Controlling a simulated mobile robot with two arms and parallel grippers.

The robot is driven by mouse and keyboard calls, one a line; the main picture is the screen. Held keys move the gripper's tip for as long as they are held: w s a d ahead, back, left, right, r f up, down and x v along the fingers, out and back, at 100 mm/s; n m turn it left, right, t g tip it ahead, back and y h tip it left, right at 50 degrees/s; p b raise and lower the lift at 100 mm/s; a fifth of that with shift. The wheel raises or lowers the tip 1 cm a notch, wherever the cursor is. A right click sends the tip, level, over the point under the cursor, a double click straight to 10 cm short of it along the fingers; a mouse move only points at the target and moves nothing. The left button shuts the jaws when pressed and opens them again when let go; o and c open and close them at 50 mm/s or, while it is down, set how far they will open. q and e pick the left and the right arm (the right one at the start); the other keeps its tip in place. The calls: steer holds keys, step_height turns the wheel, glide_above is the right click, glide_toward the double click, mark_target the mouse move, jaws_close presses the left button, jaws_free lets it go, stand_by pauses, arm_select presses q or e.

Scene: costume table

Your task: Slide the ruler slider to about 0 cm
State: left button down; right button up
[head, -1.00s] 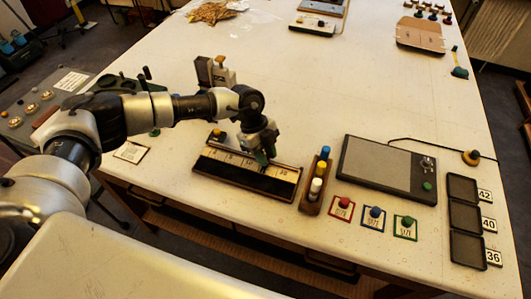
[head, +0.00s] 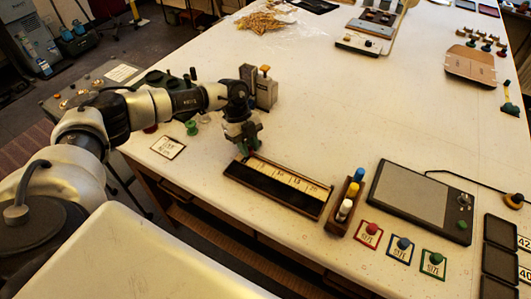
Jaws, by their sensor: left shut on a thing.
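The ruler (head: 292,183) is a pale numbered scale in a dark wooden frame near the table's front edge. My left gripper (head: 246,152) points down at the ruler's left end, beside the low-number end of the scale. It is shut on the ruler slider, a small green piece (head: 243,149) mostly hidden between and behind the fingers. The exact mark under the slider is hidden and the numbers are too small to read surely. My right gripper does not show.
Just right of the ruler stands a wooden holder (head: 335,225) with coloured pegs. Red, blue and green knobs (head: 403,244) sit on cards further right, below a grey panel (head: 412,192). A grey block device (head: 265,88) stands behind the gripper. The table's middle is clear.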

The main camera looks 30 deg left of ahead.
arm_select(q)
steer(key=shift+w+a+r, duration=0.1)
steer(key=shift+a, duration=0.45)
steer(key=c, duration=1.3)
jaws_free()
steer(key=shift+a, duration=0.1)
steer(key=o, duration=0.3)
steer(key=shift+a, duration=0.1)
steer(key=shift+a+r, duration=0.1)
steer(key=shift+r, duration=0.3)
steer(key=b+v, duration=0.3)
steer(key=v, duration=0.7)
steer(key=shift+f, duration=0.1)
